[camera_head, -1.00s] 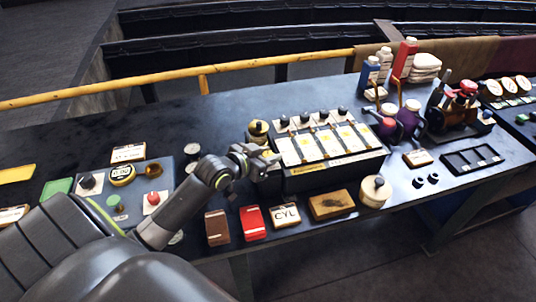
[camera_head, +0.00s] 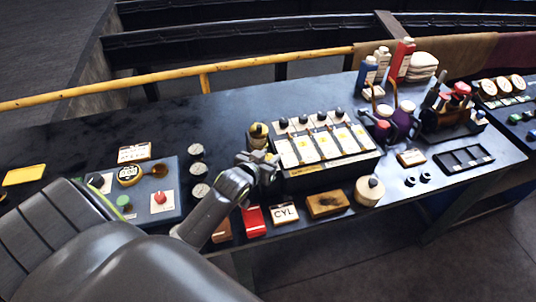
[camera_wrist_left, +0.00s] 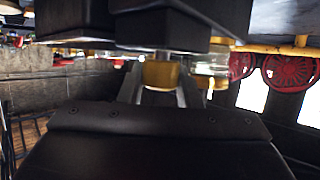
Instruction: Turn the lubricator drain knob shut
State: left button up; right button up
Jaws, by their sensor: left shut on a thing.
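The lubricator (camera_head: 330,172) is a dark box with several white panels and black knobs on top, near the middle of the bench. My left gripper (camera_head: 268,166) is at its front left end, below a brass-topped fitting (camera_head: 258,130). In the left wrist view, a small brass-coloured knob (camera_wrist_left: 161,74) sits between the two fingers of the gripper, under a dark block. The gripper is shut on this knob. The turn position of the knob cannot be told. In the head view the gripper hides the knob. My right gripper is in neither view.
A red block (camera_head: 253,221), a CYL sign (camera_head: 284,213), a wooden block (camera_head: 326,204) and a round cream pot (camera_head: 369,191) line the front edge. A control panel (camera_head: 140,205) and dials (camera_head: 199,191) are at left. Bottles and cans stand at the back right.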

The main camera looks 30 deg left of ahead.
pick_arm(q)
jog(key=o, duration=1)
jog(key=shift+c, duration=0.2)
jog(key=b+v, duration=0.3)
jog(key=v, duration=1.4)
jog(key=shift+s, duration=0.2)
jog(key=shift+r, duration=0.1)
